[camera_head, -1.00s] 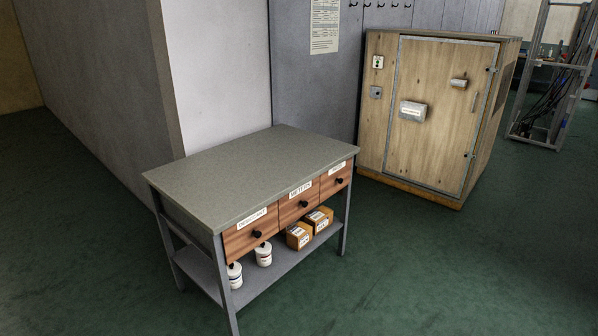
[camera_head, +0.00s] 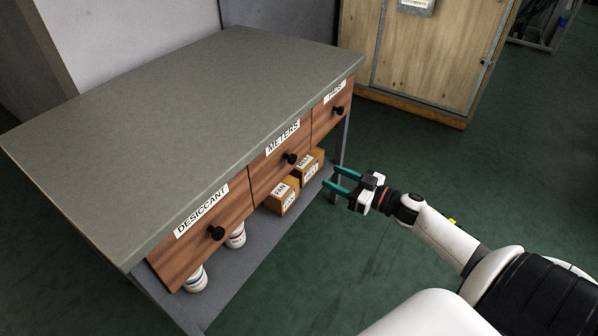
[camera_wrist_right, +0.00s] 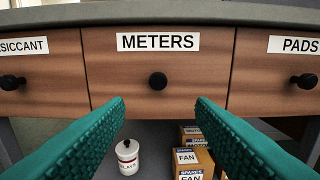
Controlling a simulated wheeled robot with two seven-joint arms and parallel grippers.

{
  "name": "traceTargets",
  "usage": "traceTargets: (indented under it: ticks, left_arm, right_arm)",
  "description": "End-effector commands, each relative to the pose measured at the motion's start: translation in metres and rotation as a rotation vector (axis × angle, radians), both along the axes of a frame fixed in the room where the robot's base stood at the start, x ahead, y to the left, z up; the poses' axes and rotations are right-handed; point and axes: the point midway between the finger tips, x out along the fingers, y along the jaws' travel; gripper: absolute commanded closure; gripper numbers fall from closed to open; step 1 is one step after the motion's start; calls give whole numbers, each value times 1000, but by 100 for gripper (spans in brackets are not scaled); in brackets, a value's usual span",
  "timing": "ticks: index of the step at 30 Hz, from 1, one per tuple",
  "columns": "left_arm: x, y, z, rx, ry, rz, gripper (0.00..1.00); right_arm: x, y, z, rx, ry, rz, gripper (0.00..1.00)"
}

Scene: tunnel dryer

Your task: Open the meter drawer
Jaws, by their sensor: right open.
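The meter drawer (camera_head: 265,174) is the middle of three wooden drawers under the grey bench top, with a white METERS label and a round black knob (camera_head: 291,158). It is closed. In the right wrist view the METERS drawer (camera_wrist_right: 200,75) is straight ahead, its knob (camera_wrist_right: 158,81) centred above the gap between my fingers. My right gripper (camera_head: 339,181) is open and empty, with teal fingers pointing at the bench front. It is apart from the knob, to its right in the head view. My left gripper is not in view.
The DESICCANT drawer (camera_head: 190,250) and PADS drawer (camera_head: 328,114) flank it, both closed. The lower shelf (camera_head: 250,255) holds white jars (camera_head: 236,237) and cardboard boxes (camera_head: 284,196). A wooden cabinet (camera_head: 450,45) stands behind. Green floor in front is clear.

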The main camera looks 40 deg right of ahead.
Motion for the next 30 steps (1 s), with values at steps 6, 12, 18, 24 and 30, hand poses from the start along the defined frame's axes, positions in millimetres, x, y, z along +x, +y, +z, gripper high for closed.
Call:
traceTargets:
  ticks: [6, 12, 18, 24, 30]
  left_arm:
    - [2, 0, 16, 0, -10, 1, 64]
    - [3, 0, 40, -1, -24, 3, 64]
    - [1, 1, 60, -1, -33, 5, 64]
    - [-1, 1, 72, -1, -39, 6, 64]
    - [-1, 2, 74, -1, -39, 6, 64]
  right_arm:
    - [25, 11, 3, 0, -9, 9, 50]
    - [63, 26, 2, 1, -8, 6, 50]
    - [93, 39, 2, 2, -6, 5, 50]
    - [108, 45, 2, 0, -3, 6, 50]
    - [110, 46, 2, 0, -2, 6, 50]
